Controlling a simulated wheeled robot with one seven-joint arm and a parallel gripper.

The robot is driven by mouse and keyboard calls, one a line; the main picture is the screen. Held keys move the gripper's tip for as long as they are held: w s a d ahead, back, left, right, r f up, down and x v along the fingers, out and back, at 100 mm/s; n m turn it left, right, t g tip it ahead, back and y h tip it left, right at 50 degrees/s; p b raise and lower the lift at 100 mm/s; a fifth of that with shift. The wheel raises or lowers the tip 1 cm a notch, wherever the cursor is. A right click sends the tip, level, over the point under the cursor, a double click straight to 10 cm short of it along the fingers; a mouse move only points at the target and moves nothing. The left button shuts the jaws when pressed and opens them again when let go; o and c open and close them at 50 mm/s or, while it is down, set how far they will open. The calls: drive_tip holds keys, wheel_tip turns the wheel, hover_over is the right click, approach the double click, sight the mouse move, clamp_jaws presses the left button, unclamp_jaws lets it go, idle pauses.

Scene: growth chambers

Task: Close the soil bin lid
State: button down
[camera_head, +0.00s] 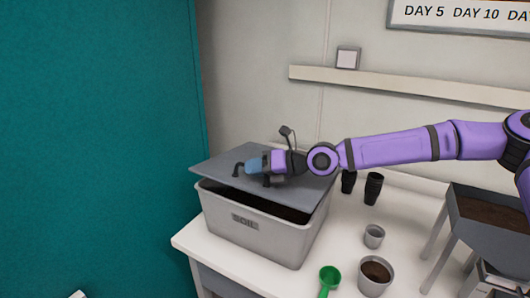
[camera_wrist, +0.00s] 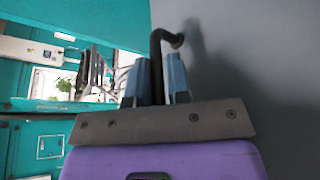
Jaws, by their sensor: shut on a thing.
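The grey soil bin (camera_head: 255,230), labelled SOIL, stands on the white table. Its flat dark grey lid (camera_head: 310,185) lies over it, tilted, with a gap along the front and right side where dark soil (camera_head: 268,205) shows. The lid's grey surface also fills the right of the wrist view (camera_wrist: 245,70). My gripper (camera_head: 250,164) is over the lid, with its blue fingers shut on the black lid handle (camera_wrist: 157,60). Part of the handle is hidden between the fingers.
Black cups (camera_head: 373,188), a small grey pot (camera_head: 374,236), a pot of soil (camera_head: 375,277) and a green scoop (camera_head: 329,278) stand right of the bin. A soil-filled tray on legs (camera_head: 490,213) is farther right. A teal wall (camera_head: 95,150) is at left.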

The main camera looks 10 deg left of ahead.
sight(291, 190)
drive_tip(key=shift+n+h, duration=0.3)
drive_tip(key=shift+n, duration=0.3)
drive_tip(key=shift+s+a+f, duration=0.1)
drive_tip(key=shift+s+f, duration=0.15)
drive_tip(key=shift+f, duration=0.45)
drive_tip(key=shift+s+a+f, duration=0.1)
drive_tip(key=shift+s+f, duration=0.2)
drive_tip(key=shift+f, duration=0.45)
drive_tip(key=shift+s+a+f, duration=0.1)
drive_tip(key=shift+s+f, duration=0.15)
drive_tip(key=shift+f, duration=0.45)
drive_tip(key=shift+d+f+t, duration=0.1)
drive_tip(key=shift+f+t, duration=0.2)
drive_tip(key=shift+f, duration=0.05)
drive_tip(key=shift+s+f, duration=0.1)
drive_tip(key=shift+f, duration=0.05)
drive_tip(key=c, duration=1.2)
unclamp_jaws()
drive_tip(key=shift+o, duration=0.2)
drive_tip(key=shift+d, duration=0.1)
drive_tip(key=shift+d, duration=0.3)
drive_tip(key=v, duration=1)
drive_tip(key=shift+r, duration=0.35)
